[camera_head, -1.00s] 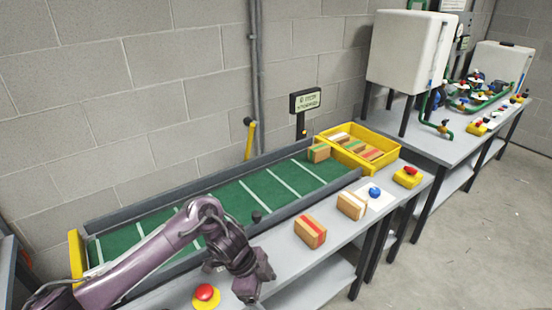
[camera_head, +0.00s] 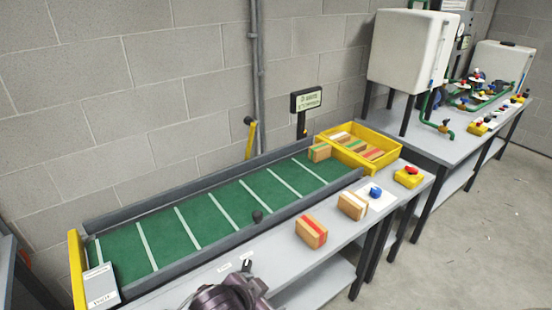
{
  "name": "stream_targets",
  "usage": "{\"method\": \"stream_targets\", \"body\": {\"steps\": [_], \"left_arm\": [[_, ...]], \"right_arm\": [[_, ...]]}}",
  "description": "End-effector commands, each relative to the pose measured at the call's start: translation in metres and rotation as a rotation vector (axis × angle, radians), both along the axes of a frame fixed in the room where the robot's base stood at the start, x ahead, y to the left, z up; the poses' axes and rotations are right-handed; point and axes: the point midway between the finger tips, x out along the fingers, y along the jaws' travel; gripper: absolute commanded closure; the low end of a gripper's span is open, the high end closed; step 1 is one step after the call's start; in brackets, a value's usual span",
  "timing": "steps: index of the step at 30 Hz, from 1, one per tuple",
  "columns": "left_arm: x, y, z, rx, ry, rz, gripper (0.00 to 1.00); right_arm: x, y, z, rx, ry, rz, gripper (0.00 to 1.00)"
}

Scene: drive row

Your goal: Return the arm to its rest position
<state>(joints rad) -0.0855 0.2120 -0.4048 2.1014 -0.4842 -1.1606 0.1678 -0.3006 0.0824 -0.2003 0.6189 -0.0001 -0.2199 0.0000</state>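My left arm, purple, shows only as a short piece at the bottom edge of the head view, in front of the grey bench (camera_head: 285,262). My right gripper is out of view.
The green conveyor (camera_head: 205,215) lies behind the arm, with a striped block (camera_head: 319,152) at its far end by the yellow bin (camera_head: 386,144). Two striped blocks (camera_head: 312,231) (camera_head: 352,205) and a blue button (camera_head: 375,192) stand on the bench. Floor at right is clear.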

Motion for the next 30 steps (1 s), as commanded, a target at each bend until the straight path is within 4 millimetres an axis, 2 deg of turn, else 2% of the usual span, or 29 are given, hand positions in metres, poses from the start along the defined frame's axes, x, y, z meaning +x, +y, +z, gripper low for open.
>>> {"method": "stream_targets", "body": {"steps": [1, 3, 6, 12, 18, 20, 30], "left_arm": [[-0.012, 0.020, -0.002, -0.005, 0.044, 0.085, 0.18], [-0.026, 0.046, -0.004, 0.000, 0.098, 0.185, 0.18], [-0.045, 0.076, -0.007, 0.005, 0.167, 0.299, 0.18], [-0.084, 0.121, -0.010, 0.014, 0.291, 0.471, 0.18], [-0.123, 0.156, -0.010, 0.022, 0.403, 0.607, 0.18], [-0.135, 0.165, -0.010, 0.023, 0.435, 0.644, 0.18], [-0.116, 0.161, -0.092, 0.036, 0.461, 0.636, 0.18]], "right_arm": [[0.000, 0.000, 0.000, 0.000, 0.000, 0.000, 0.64], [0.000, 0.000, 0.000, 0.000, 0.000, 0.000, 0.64], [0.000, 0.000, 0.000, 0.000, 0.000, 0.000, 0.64], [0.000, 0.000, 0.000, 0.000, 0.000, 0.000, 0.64], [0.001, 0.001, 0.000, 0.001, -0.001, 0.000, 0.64], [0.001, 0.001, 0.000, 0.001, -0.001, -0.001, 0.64], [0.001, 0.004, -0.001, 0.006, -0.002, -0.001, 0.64]]}}
